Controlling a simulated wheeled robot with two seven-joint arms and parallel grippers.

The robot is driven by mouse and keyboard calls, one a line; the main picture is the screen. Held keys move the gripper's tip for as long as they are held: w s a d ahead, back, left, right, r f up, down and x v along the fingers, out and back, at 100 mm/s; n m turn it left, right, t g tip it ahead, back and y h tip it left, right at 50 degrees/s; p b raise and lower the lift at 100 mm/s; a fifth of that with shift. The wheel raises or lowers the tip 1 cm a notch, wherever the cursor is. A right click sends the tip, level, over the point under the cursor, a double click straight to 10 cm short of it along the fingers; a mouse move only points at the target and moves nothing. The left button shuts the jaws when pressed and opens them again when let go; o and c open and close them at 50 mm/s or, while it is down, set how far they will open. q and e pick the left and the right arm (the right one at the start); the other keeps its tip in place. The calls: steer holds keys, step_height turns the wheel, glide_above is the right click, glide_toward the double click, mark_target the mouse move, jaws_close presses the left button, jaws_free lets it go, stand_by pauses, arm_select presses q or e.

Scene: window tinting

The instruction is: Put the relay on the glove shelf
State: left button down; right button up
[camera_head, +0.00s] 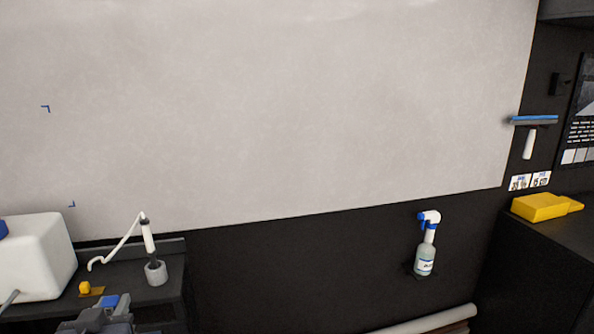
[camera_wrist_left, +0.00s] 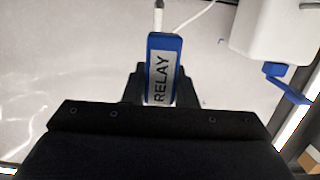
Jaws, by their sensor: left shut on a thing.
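The relay (camera_wrist_left: 164,68) is a blue block with a pale label reading RELAY, in the left wrist view. My left gripper (camera_wrist_left: 162,88) is shut on it, with a dark finger on each side. In the head view the relay (camera_head: 110,301) shows as a small blue patch at the lower left, in my left gripper (camera_head: 105,313), in front of a dark shelf (camera_head: 160,292). No shelf bears a readable glove label, so I cannot tell which is the glove shelf. My right gripper is not in view.
The dark shelf holds a white container (camera_head: 40,258), a small yellow item (camera_head: 85,287) and a grey cup with a white tool (camera_head: 156,272). A spray bottle (camera_head: 426,258) hangs on the wall. Yellow boxes (camera_head: 540,207) lie on a dark counter (camera_head: 535,262) at right.

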arm_select(q)
steer(key=w+d+f+m+h, duration=0.1)
steer(key=w+d+f+h, duration=0.1)
steer(key=w+d+f, duration=0.2)
steer(key=w+d+f+m+h, duration=0.2)
steer(key=d+f, duration=0.8)
steer(key=f, duration=0.8)
steer(key=shift+w+d+f+m+t+h, duration=0.3)
steer(key=shift+w+f+t+h, duration=0.15)
steer(key=shift+w, duration=0.4)
steer(key=shift+r, duration=0.1)
